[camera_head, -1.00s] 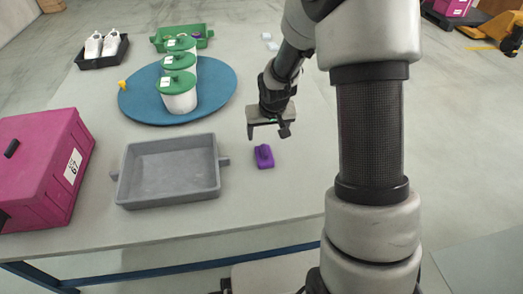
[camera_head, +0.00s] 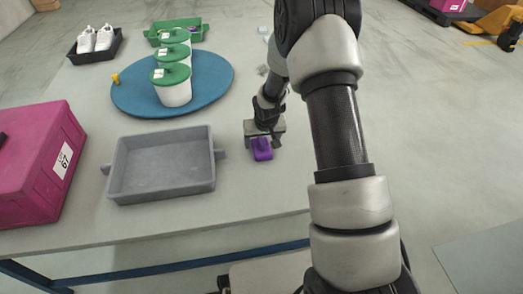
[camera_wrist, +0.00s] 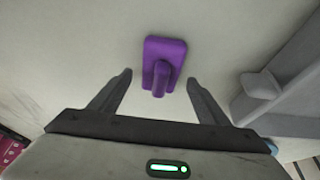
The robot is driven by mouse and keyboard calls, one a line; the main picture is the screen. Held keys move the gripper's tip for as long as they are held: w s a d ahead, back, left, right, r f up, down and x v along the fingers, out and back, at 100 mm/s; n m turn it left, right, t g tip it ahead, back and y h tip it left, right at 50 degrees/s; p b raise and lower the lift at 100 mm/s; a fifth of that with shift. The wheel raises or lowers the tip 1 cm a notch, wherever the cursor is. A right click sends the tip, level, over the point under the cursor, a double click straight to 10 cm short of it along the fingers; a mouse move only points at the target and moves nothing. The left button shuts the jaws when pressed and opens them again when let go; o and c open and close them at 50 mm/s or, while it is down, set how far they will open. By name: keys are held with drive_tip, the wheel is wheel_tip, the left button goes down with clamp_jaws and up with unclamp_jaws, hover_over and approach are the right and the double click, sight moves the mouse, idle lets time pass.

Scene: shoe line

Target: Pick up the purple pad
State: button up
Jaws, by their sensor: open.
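The purple pad (camera_head: 262,149) lies on the table to the right of the grey tray. It has a raised handle on top, seen in the wrist view (camera_wrist: 163,62). My gripper (camera_head: 264,142) is low over the table, right at the pad in the head view. In the wrist view my gripper (camera_wrist: 160,92) is open, with one finger to each side of the pad's handle line. The pad lies just beyond the fingertips there, and nothing is between the fingers except the handle's near end.
An empty grey tray (camera_head: 112,190) stands left of the pad. Behind it a blue round mat (camera_head: 125,98) holds white pots with green lids. A magenta box (camera_head: 30,160) is at the left. A green tray (camera_head: 152,36) and a black tray (camera_head: 72,53) with white shoes are farther back.

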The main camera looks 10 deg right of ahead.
sight(261, 140)
drive_tip(key=shift+w+f, duration=0.2)
drive_tip(key=shift+f, duration=0.25)
drive_tip(key=c, duration=1.2)
drive_tip(key=shift+o, duration=0.2)
drive_tip(key=shift+r, duration=0.1)
wheel_tip(261, 140, up, 10)
drive_tip(key=p, duration=0.2)
drive_tip(key=shift+p, duration=0.35)
